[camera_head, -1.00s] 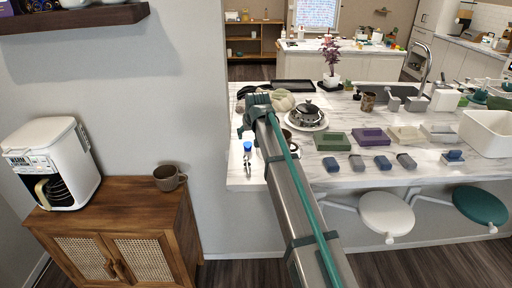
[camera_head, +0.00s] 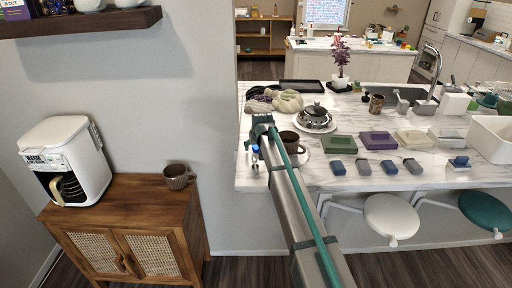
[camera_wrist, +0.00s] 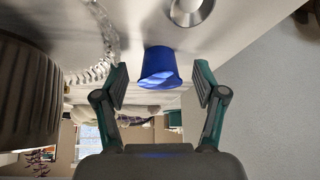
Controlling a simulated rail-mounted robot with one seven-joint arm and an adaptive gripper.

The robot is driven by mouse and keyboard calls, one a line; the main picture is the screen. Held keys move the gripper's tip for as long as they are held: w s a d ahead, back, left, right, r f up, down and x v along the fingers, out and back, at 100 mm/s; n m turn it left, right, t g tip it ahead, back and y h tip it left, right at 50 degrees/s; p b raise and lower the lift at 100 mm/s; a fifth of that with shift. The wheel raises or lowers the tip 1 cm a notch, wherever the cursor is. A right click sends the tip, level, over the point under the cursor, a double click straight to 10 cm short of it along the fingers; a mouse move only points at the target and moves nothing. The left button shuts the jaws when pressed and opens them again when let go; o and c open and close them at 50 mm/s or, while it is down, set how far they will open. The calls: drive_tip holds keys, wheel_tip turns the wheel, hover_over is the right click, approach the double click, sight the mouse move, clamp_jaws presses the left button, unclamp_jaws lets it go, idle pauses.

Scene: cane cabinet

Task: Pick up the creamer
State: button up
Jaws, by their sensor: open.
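The likely creamer is a small blue tapered cup (camera_wrist: 160,68), seen in the wrist view between and just beyond my fingertips. In the head view, a blue item (camera_head: 254,149) shows at the counter's left end, partly hidden by my arm. My gripper (camera_wrist: 162,85) is open and empty, with one green-and-black finger on each side of the cup. A gap shows on both sides, so neither finger appears to touch it. The fingertips are hard to make out in the head view.
A dark ribbed mug (camera_wrist: 28,95) stands close beside my gripper, near a clear scalloped edge (camera_wrist: 98,40). A metal ring-shaped item (camera_wrist: 190,12) is also close. A cabinet (camera_head: 145,205) stands left.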

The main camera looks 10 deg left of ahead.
drive_tip(key=c, duration=1)
drive_tip(key=shift+r, duration=0.15)
drive_tip(key=shift+r, duration=0.5)
drive_tip(key=s+d+r+b, duration=0.1)
drive_tip(key=s+d+r, duration=0.1)
drive_tip(key=s+r, duration=0.2)
drive_tip(key=s+d+r+b, duration=0.2)
drive_tip(key=s+d+r, duration=0.1)
drive_tip(key=s+r, duration=0.1)
drive_tip(key=s+d+r+b, duration=0.2)
drive_tip(key=s+r, duration=0.1)
drive_tip(key=s, duration=0.1)
drive_tip(key=shift+d+r, duration=0.25)
drive_tip(key=shift+r, duration=0.15)
